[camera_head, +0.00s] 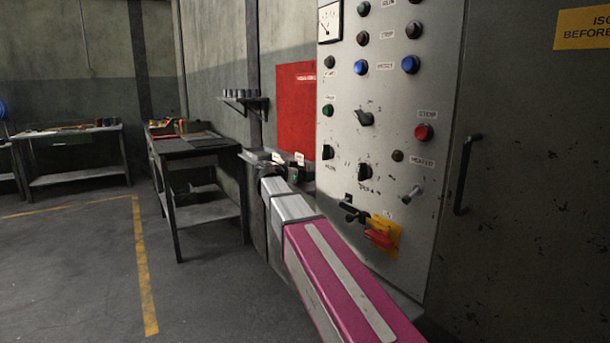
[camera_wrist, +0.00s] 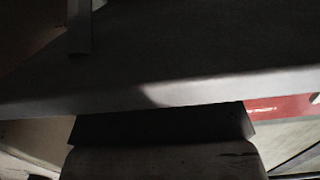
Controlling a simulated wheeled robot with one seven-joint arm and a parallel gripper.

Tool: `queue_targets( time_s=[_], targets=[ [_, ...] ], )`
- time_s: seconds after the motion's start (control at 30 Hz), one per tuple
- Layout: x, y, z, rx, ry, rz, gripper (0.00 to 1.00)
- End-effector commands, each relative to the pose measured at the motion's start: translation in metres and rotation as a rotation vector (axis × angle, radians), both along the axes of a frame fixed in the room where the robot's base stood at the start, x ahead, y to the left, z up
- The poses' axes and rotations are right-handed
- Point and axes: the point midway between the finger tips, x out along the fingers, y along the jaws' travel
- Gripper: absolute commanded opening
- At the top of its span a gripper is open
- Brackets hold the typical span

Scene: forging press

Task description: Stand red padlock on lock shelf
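My gripper (camera_head: 274,168) is at the far end of my arm in the head view, close against a small grey wall shelf (camera_head: 251,156) below a red board. This looks like the lock shelf, with small white tags (camera_head: 300,159) along it. The gripper's fingers are small and dark there, so I cannot tell whether they are open or shut. In the wrist view a broad grey plate edge (camera_wrist: 190,90) fills the middle, very close to the camera. No red padlock can be made out in either view.
The red board (camera_head: 296,105) hangs above the shelf. A grey control panel (camera_head: 385,135) with knobs and a red handle on a yellow plate (camera_head: 383,236) stands close right of my arm. A dark table (camera_head: 195,145) stands left. Floor at the left is clear.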

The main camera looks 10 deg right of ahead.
Motion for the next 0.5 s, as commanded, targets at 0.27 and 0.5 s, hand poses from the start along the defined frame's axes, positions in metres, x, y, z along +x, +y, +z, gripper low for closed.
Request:
queue_targets(
  time_s=[0.27,0.5],
  targets=[
    [-0.004,0.011,0.003,0.0,0.0,0.002,0.7],
    [-0.022,0.052,0.01,0.0,0.0,0.003,0.7]
  ],
)
